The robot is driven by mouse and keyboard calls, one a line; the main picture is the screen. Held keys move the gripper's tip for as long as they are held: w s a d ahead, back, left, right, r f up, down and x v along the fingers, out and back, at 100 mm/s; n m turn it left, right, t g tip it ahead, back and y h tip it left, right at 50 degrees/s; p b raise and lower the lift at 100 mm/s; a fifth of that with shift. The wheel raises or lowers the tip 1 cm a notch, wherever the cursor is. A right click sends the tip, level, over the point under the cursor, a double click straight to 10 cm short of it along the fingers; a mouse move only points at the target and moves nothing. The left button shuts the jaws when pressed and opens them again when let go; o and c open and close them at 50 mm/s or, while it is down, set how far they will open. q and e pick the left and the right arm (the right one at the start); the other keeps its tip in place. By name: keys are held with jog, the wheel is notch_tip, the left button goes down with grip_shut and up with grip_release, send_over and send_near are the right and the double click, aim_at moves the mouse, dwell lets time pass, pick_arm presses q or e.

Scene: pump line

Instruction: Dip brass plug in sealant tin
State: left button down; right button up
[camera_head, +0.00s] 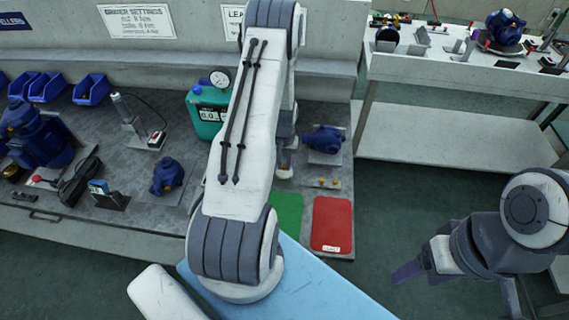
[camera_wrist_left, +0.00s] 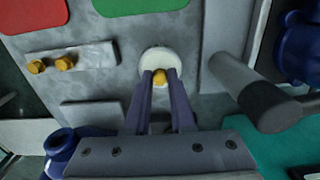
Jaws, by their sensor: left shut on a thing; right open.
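My left gripper (camera_wrist_left: 160,77) is shut on a brass plug (camera_wrist_left: 159,80). The plug shows in front of the white round face of the sealant tin (camera_wrist_left: 160,58) in the left wrist view; I cannot tell whether it touches the sealant. In the head view, the tin (camera_head: 284,172) is partly seen beside my left arm, which hides much of the gripper. Two more brass plugs (camera_wrist_left: 50,64) sit on a grey plate, also seen in the head view (camera_head: 327,183). My right gripper (camera_head: 418,270) is open and empty over the floor at right.
A green mat (camera_head: 288,212) and a red mat (camera_head: 332,223) lie at the bench's front. A blue pump (camera_head: 324,138) stands behind the plug plate. A teal container with a gauge (camera_head: 204,112) and another blue pump (camera_head: 167,176) stand left of my left arm.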

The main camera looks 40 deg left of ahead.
aim_at(284, 166)
pick_arm(q)
jog(key=shift+f+b, duration=0.4)
jog(key=shift+f, duration=0.2)
dwell(1.6)
jog(key=shift+r, duration=0.15)
jog(key=shift+r+p, duration=2.7)
jog(key=shift+r, duration=0.75)
